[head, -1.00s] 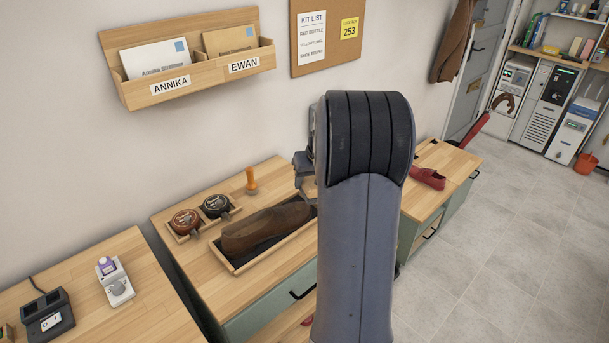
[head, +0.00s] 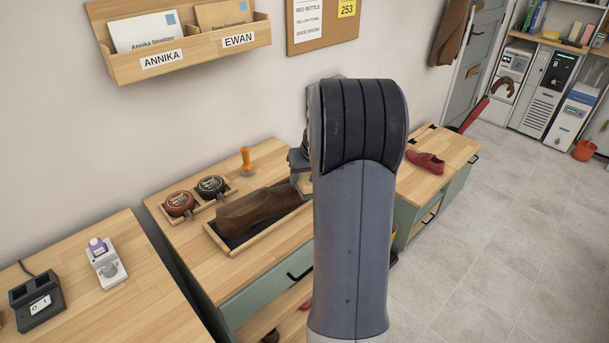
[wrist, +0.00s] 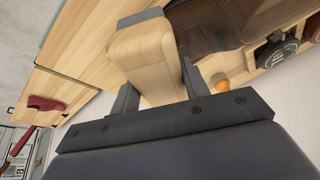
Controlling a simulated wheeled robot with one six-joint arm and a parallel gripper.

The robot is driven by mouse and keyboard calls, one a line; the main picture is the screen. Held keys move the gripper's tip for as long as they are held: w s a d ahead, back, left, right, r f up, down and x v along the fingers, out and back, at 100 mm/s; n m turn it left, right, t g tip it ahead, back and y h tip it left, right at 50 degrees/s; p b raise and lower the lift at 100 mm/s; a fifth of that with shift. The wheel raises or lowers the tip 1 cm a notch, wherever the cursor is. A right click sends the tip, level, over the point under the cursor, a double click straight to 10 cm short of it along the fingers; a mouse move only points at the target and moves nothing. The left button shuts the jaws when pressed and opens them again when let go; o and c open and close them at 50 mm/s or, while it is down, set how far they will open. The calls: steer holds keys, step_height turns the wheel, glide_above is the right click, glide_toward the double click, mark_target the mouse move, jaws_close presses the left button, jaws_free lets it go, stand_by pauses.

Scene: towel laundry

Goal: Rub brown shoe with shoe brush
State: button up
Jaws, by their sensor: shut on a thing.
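The brown shoe (head: 255,210) lies in a shallow wooden tray (head: 262,237) on the wooden cabinet top. Its heel end is partly hidden by my arm in the head view. In the wrist view, my gripper (wrist: 158,85) is shut on the pale wooden block of the shoe brush (wrist: 142,52). A dark strip shows at the brush's far end. The brown shoe also shows there (wrist: 215,22), right beside the brush. I cannot tell whether they touch.
Two polish tins, one brown (head: 179,203) and one black (head: 211,186), sit in a holder behind the shoe. A red shoe (head: 426,163) lies on the surface to the right. A wall letter rack (head: 180,55) hangs above.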

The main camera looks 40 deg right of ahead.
steer(key=shift+a+f+b, duration=0.1)
steer(key=shift+f+b, duration=0.8)
steer(key=shift+f, duration=0.15)
stand_by(0.4)
steer(key=shift+w+a+r+p, duration=0.15)
steer(key=shift+w+p, duration=0.45)
steer(key=shift+w, duration=0.95)
steer(key=shift+w+a+p, duration=0.1)
steer(key=shift+w+p, duration=0.2)
steer(key=shift+w, duration=0.8)
steer(key=shift+w+a, duration=0.1)
steer(key=shift+w, duration=0.5)
steer(key=shift+c, duration=0.7)
steer(key=shift+f, duration=0.2)
steer(key=shift+s, duration=0.15)
